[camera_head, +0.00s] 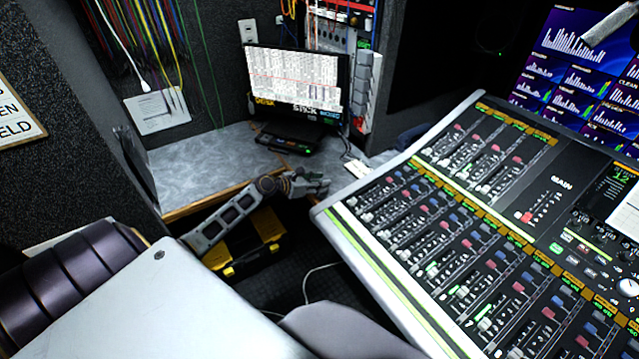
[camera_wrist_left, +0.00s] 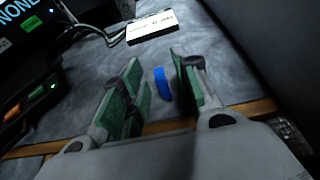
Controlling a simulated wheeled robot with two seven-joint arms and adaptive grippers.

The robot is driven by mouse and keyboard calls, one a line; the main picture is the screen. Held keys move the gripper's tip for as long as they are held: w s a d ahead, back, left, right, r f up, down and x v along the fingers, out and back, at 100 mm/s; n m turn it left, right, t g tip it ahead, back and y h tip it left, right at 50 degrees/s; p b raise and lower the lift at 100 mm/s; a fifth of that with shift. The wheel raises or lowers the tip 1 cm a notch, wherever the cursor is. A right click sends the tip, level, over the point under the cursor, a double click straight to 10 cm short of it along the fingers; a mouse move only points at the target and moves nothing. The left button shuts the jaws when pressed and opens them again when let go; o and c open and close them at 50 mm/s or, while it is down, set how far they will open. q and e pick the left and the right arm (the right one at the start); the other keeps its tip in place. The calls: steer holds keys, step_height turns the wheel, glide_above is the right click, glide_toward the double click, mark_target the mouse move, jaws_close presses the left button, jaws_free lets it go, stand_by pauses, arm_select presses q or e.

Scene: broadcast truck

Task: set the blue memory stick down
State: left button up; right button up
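The blue memory stick (camera_wrist_left: 162,83) shows in the left wrist view as a small blue piece on or just above the grey desk top (camera_wrist_left: 235,85). It lies between the lines of my left gripper's green-padded fingers (camera_wrist_left: 155,88), near their tips, with a gap to each side. The fingers are apart and not closed on it. In the head view my left gripper (camera_head: 318,184) is at the desk's front edge, left of the mixing console; I cannot make out the stick there. My right gripper is not in view.
A monitor (camera_head: 296,78) stands on the desk (camera_head: 205,160), with a black device (camera_head: 290,137) before it. A white labelled box (camera_wrist_left: 150,27) with cables lies beyond the fingers. The mixing console (camera_head: 480,220) fills the right. A black and yellow case (camera_head: 245,245) is below the desk.

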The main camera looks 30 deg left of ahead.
arm_select(q)
steer(key=shift+v, duration=0.95)
steer(key=p+v, duration=0.1)
steer(key=v, duration=0.8)
steer(key=shift+s+a+p, duration=0.2)
steer(key=shift+s+p, duration=0.1)
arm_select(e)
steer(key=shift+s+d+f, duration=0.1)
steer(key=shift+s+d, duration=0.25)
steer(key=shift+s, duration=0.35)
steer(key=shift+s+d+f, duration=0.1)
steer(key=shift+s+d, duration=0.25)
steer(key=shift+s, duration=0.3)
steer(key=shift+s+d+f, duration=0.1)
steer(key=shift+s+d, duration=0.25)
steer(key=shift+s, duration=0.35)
arm_select(q)
steer(key=shift+r, duration=0.1)
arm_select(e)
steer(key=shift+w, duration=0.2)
